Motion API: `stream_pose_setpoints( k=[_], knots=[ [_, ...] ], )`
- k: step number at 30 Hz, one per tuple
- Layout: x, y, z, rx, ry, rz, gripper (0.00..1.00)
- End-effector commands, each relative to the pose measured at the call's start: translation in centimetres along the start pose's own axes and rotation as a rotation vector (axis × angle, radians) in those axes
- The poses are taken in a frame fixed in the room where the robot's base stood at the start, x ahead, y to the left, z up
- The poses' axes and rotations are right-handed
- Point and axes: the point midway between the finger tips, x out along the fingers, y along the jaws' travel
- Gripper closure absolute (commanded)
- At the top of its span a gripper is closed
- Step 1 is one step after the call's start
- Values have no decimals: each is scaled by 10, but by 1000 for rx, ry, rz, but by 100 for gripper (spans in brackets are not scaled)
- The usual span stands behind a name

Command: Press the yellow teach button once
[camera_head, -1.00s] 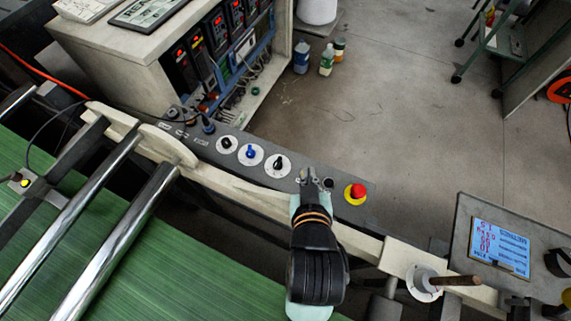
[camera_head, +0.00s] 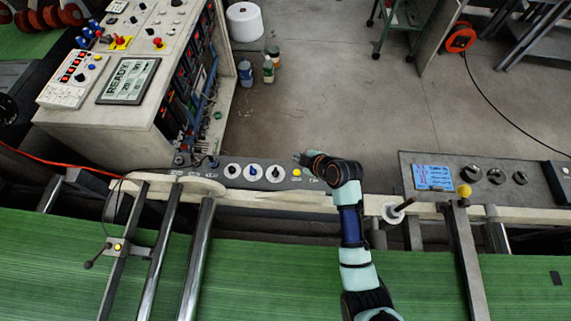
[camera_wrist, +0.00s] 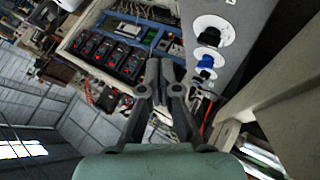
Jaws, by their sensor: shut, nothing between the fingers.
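The yellow teach button (camera_head: 297,172) shows in the head view on the grey panel strip, right of three round knobs. It looks bright yellow and uncovered. My gripper (camera_head: 299,157) is just behind it in the picture, its fingers pointing left; I cannot tell its height above the panel. In the wrist view my gripper (camera_wrist: 159,62) has its fingertips together with nothing between them. The yellow button does not show in the wrist view.
A black knob (camera_head: 232,170), a blue knob (camera_head: 254,172) and another black knob (camera_head: 275,174) sit left of the button. A control cabinet (camera_head: 108,140) stands further left. A separate display panel (camera_head: 434,177) is at right. The floor behind the strip is mostly clear.

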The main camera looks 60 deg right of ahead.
Motion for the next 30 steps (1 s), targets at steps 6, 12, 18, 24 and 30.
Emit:
stream_pose_setpoints(
  k=[6,12,18,24,30],
  knots=[
    [1,-1,0,0,0,0,100],
    [11,-9,7,0,0,-1,100],
    [31,-23,22,0,0,-1,100],
    [51,-38,36,0,-1,-1,100],
    [62,-46,44,0,0,-1,100]
  ],
)
